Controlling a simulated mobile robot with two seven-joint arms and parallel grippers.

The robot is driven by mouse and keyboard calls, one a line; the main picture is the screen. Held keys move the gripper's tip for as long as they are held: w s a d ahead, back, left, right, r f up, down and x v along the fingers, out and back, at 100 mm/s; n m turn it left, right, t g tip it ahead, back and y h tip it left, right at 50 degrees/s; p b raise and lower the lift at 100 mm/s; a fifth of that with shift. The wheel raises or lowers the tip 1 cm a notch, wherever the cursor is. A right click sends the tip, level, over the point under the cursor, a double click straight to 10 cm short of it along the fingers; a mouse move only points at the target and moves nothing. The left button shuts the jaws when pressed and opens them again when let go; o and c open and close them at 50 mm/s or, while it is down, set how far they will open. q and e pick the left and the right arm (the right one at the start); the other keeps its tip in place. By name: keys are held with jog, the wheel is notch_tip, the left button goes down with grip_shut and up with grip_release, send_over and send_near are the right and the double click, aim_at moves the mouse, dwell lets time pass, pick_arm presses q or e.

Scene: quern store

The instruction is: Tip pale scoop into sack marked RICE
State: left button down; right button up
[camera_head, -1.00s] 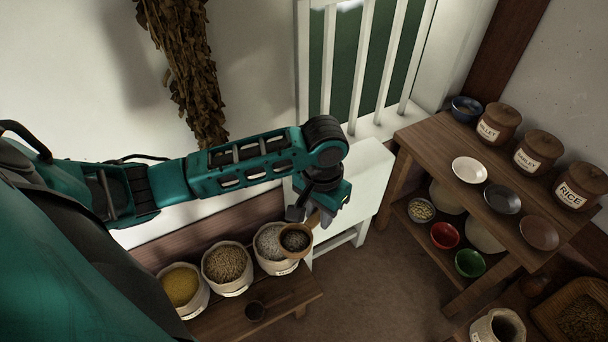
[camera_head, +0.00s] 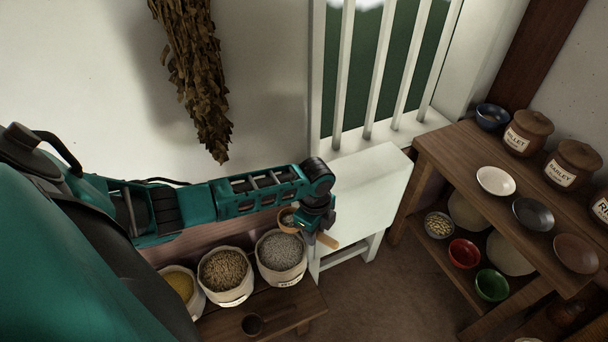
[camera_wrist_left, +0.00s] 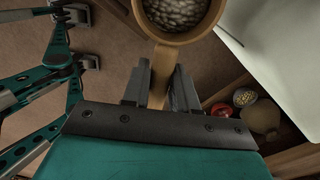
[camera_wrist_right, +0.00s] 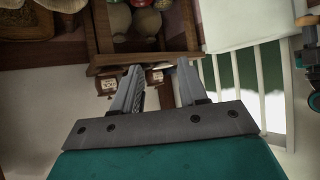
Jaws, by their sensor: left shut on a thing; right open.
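The pale wooden scoop (camera_wrist_left: 178,32) holds whitish grains, seen in the left wrist view. My left gripper (camera_wrist_left: 160,82) is shut on its handle. In the head view my left gripper (camera_head: 314,224) partly hides the scoop's bowl (camera_head: 287,218); the handle (camera_head: 328,240) points down to the right. The bowl appears just beyond the far rim of the rightmost sack (camera_head: 268,280), which is full of pale grey-white grain. Its front label is too small to read. My right gripper (camera_wrist_right: 158,84) is open and empty in the right wrist view.
A sack of brown grain (camera_head: 226,278) and one of yellow grain (camera_head: 181,286) stand to the left on the bench. A dark scoop (camera_head: 252,325) lies in front. Shelves at right carry lidded jars (camera_head: 527,133) and bowls. A white table (camera_head: 360,190) stands right of the bench.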

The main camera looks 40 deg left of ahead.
pick_arm(q)
notch_tip(320, 180, down, 13)
jog(key=a+m+t+b, duration=0.1)
jog(key=a+m+b, duration=0.2)
jog(key=m+b, duration=0.2)
jog(key=b, duration=0.2)
jog(key=shift+s+r+t+h+b, duration=0.15)
jog(key=shift+t+h+b, duration=0.15)
jog(key=shift+t, duration=0.1)
dwell(1.0)
